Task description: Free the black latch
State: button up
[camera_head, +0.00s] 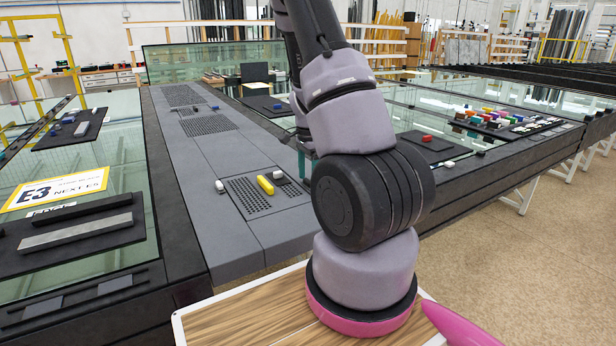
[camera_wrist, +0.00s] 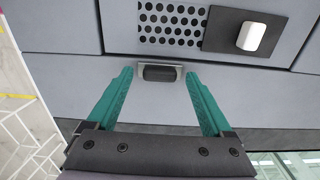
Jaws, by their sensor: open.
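The black latch (camera_wrist: 159,73) shows in the wrist view as a small dark block in a pale metal mount on the grey panel. My gripper (camera_wrist: 159,76) is open, with its two teal fingertips on either side of the latch and a small gap to the mount on each side. Nothing is held. How far the fingertips stand off the panel is hard to tell. In the head view the teal of my gripper (camera_head: 304,155) shows just behind my arm, and I cannot make out the latch there.
Next to the latch is a perforated plate (camera_wrist: 172,24), with a white block (camera_wrist: 251,37) on a dark plate (camera_wrist: 222,28) at its right. In the head view a yellow handle (camera_head: 265,184) and a white knob (camera_head: 220,186) stand on the grey walkway (camera_head: 190,170) between glass panes.

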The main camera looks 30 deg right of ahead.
notch_tip(320, 180, up, 11)
jog(key=shift+f, duration=0.2)
dwell(0.6)
jog(key=s+a+r+n+t+y, duration=0.1)
jog(key=s+a+r+n+t, duration=0.2)
jog(key=a+r, duration=0.4)
jog(key=s+a+r+n+t+y, duration=0.1)
jog(key=s+a+r+n, duration=0.35)
jog(key=r, duration=0.45)
jog(key=s+a+r+n+t, duration=0.3)
jog(key=s+a+r+n, duration=0.3)
jog(key=s, duration=0.4)
jog(key=shift+s+a+r+n, duration=0.35)
jog(key=shift+a+r, duration=0.1)
jog(key=shift+a, duration=0.4)
